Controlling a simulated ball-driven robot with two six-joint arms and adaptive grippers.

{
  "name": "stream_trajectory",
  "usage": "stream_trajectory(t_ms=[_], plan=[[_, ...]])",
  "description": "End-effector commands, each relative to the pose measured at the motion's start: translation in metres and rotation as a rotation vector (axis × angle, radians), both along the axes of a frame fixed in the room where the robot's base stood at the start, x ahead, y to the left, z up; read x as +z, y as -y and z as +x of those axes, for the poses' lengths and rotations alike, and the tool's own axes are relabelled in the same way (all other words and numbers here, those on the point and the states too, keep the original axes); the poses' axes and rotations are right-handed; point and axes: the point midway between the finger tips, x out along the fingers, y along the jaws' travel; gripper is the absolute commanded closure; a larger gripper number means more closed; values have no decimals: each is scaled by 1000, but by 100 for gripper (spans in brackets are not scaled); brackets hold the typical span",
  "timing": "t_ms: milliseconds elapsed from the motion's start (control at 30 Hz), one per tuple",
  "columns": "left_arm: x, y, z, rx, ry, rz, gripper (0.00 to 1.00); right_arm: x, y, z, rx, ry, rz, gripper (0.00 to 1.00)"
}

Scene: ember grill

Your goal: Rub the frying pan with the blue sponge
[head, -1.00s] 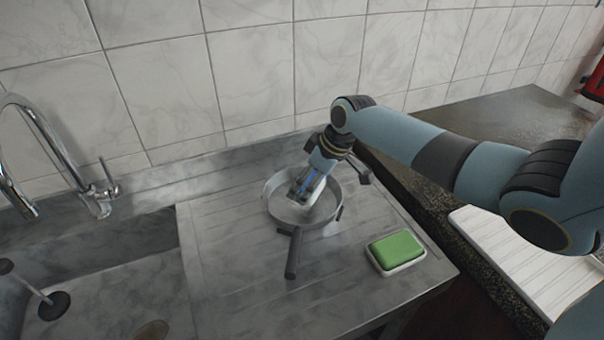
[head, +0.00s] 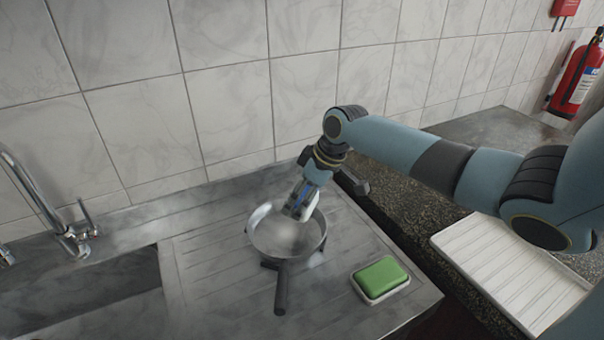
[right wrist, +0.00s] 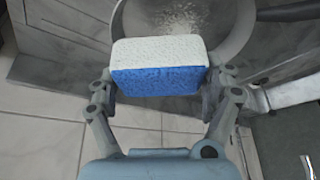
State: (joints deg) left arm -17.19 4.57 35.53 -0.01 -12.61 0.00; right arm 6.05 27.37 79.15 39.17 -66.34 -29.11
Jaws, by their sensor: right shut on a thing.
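The frying pan (head: 290,240) sits on the ribbed drainboard with its dark handle (head: 281,290) toward me. Pale smears show inside it. My right gripper (head: 305,196) is shut on the blue sponge (right wrist: 160,80), which has a blue body and a white face. It holds the sponge at the pan's back rim. Whether the sponge touches the pan cannot be told. In the right wrist view, the pan (right wrist: 228,50) lies beyond the sponge and has pale specks on its floor. My left gripper is not in view.
A green sponge (head: 381,274) lies on a white dish (head: 385,294) at the right of the drainboard (head: 215,265). A tap (head: 75,235) and sink basin are at the left. A white ribbed tray (head: 480,262) lies on the dark counter. A tiled wall stands close behind.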

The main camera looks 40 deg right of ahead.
Motion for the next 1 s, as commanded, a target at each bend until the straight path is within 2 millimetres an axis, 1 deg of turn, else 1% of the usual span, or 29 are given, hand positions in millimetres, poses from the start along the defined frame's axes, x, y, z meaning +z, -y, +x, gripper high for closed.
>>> stream_trajectory(t_ms=[100, 200, 633, 767, 900, 1000], plan=[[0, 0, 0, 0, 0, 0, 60, 12, 0, 0, 1, 1, -1, 42], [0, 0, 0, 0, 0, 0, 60, 19, 0, 0, 0, 0, 0, 43], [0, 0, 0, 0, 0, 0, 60, 24, -1, 0, 0, 1, 1, 43], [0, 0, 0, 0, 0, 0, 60, 33, -1, 0, 1, 1, 1, 43], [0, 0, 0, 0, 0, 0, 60, 47, 0, 0, 1, 1, 0, 43], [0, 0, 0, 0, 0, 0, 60, 52, -1, 0, -1, 0, 2, 43]])
